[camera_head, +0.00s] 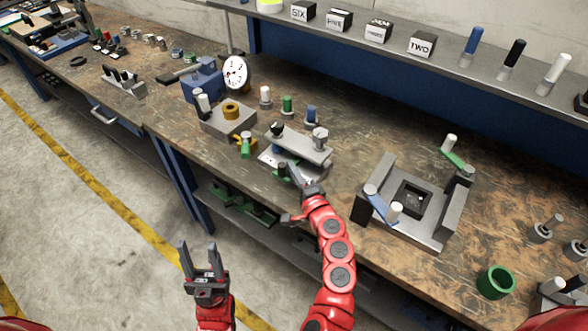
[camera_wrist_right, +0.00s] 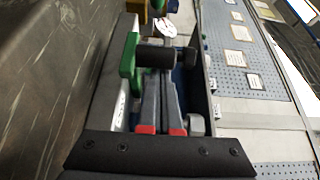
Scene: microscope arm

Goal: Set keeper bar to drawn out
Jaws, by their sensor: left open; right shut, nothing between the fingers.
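The microscope arm fixture (camera_head: 301,146) stands near the front edge of the bench, with a grey arm over a pale base. A small green bar (camera_wrist_right: 130,62) with a black cylindrical knob (camera_wrist_right: 155,56) is at its front; it looks like the keeper bar. The knob also shows in the head view (camera_head: 283,169). My right gripper (camera_head: 296,174) is shut and empty, its tips close to the knob; in the wrist view its fingers (camera_wrist_right: 160,78) reach just below it. Contact cannot be told. My left gripper (camera_head: 198,247) is open and empty, in front of the bench.
A grey block with a brass ring (camera_head: 231,110) and a yellow-green part (camera_head: 246,145) stand left of the fixture. A grey clamp frame (camera_head: 432,222) stands to its right, with a green ring (camera_head: 496,282) farther right. Small pegs (camera_head: 287,104) stand behind.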

